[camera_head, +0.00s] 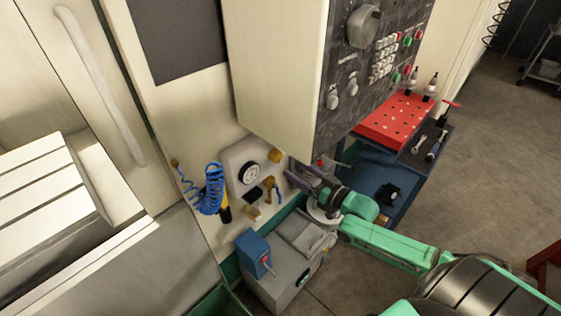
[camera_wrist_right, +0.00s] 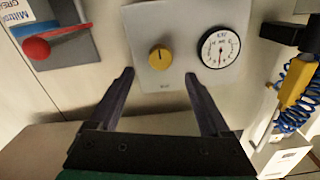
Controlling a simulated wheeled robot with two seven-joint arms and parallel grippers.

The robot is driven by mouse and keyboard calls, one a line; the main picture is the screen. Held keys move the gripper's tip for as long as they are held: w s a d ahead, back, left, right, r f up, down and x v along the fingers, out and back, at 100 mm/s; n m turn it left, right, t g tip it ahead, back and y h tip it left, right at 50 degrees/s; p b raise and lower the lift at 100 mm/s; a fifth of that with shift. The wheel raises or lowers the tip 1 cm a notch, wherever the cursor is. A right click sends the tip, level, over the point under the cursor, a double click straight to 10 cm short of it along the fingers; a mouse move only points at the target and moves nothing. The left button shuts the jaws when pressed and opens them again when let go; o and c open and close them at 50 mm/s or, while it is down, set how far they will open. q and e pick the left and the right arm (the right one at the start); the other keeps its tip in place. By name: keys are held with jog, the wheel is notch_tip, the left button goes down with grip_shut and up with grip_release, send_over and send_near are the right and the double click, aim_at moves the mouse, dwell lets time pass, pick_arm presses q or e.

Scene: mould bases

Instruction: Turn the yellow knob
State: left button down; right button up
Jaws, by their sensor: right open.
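The yellow knob (camera_head: 274,156) sits on a light grey panel on the machine's side, close to a round white gauge (camera_head: 249,173). In the right wrist view the knob (camera_wrist_right: 160,57) is round with a dark mark, left of the gauge (camera_wrist_right: 220,47). My right gripper (camera_head: 288,170) is beside the panel in the head view. In the wrist view its two dark fingers (camera_wrist_right: 159,74) are spread apart and empty, and the knob appears beyond the tips, roughly centred between them. I see no contact with it. My left gripper is not in view.
A control box (camera_head: 372,75) with buttons and dials overhangs the panel. A blue coiled hose (camera_head: 209,197) hangs to its left. A red lever (camera_wrist_right: 37,47) shows left of the panel in the wrist view. A grey box (camera_head: 285,265) stands below; a red tool board (camera_head: 395,122) lies right.

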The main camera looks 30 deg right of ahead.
aim_at(279, 159)
jog(key=x, duration=0.7)
jog(key=shift+w+a, duration=0.1)
jog(key=shift+w, duration=0.05)
grip_shut()
jog(key=shift+n, duration=0.3)
jog(key=n, duration=0.2)
jog(key=shift+n, duration=0.3)
jog(key=shift+n+b, duration=0.45)
jog(key=shift+n, duration=1.45)
